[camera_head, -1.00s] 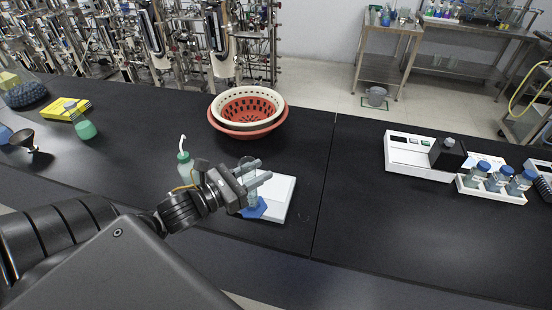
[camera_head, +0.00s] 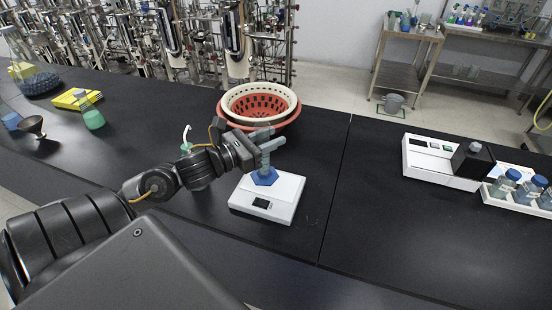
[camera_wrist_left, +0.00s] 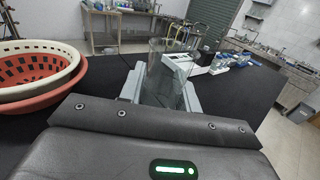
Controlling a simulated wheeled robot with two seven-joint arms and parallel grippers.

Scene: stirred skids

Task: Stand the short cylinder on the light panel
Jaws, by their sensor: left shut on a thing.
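My left gripper (camera_head: 268,142) is shut on the short cylinder, a clear glass cylinder (camera_head: 266,160) with a blue six-sided base. It is held about upright, base down. In the left wrist view the clear glass (camera_wrist_left: 166,80) shows between the two grey fingers. The light panel (camera_head: 286,204) is a flat white slab with a small dark display at its front, lying on the black bench. My right gripper is not in view.
A squeeze bottle (camera_head: 196,178) stands left of the panel, partly behind my left arm. Nested red and cream baskets (camera_head: 262,104) sit behind. A white instrument (camera_head: 436,163) and a rack of blue-capped bottles (camera_head: 503,197) stand at the right. The bench between is clear.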

